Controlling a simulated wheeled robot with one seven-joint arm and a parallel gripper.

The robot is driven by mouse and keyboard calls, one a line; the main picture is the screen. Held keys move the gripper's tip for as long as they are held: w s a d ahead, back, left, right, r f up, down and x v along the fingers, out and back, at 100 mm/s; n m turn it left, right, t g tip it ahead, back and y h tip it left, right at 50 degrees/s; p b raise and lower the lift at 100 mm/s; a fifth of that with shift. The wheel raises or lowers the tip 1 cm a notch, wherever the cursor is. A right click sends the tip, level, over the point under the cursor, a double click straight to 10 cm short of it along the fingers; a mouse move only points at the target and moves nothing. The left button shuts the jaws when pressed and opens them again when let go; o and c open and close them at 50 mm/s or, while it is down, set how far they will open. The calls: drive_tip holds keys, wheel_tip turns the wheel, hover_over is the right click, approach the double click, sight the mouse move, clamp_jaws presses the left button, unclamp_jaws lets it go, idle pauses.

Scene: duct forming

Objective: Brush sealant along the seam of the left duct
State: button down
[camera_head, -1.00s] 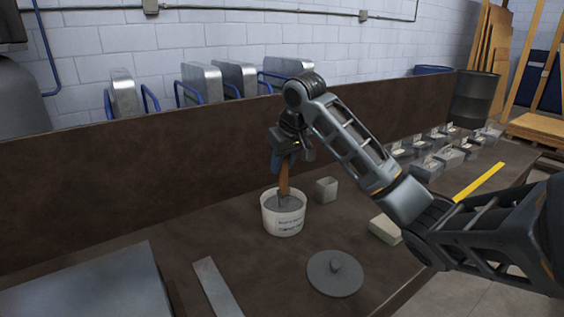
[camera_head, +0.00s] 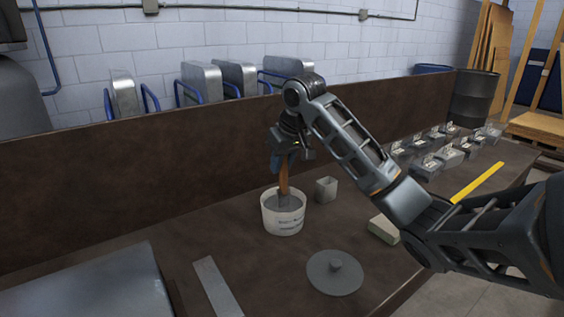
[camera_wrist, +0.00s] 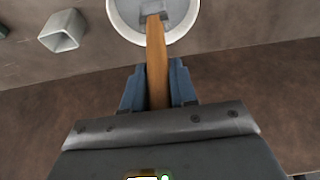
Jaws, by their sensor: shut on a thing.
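My gripper (camera_head: 284,160) is shut on the wooden handle of a brush (camera_head: 284,182) and points down over the bench. In the wrist view my gripper (camera_wrist: 158,88) has its blue fingers on both sides of the brush handle (camera_wrist: 156,60). The brush's lower end is in a white tub (camera_head: 283,222) of grey sealant (camera_head: 274,202). The tub also shows in the wrist view (camera_wrist: 125,27). The bristles are hidden or unclear. A metal duct piece (camera_head: 90,285) lies at the lower left, cut by the frame edge. I cannot make out its seam.
A round grey lid (camera_head: 335,274) and a flat metal strip (camera_head: 217,287) lie in front of the tub. A small square duct piece (camera_head: 326,189) stands right of it. Several small metal pieces (camera_head: 447,157) and a yellow level (camera_head: 477,183) lie farther right. A brown backboard (camera_head: 120,185) runs behind.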

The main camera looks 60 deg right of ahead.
drive_tip(key=shift+r+p, duration=3.3)
drive_tip(key=shift+r, duration=0.25)
drive_tip(key=shift+f, duration=0.1)
drive_tip(key=shift+s+a, duration=0.1)
drive_tip(key=shift+s, duration=0.05)
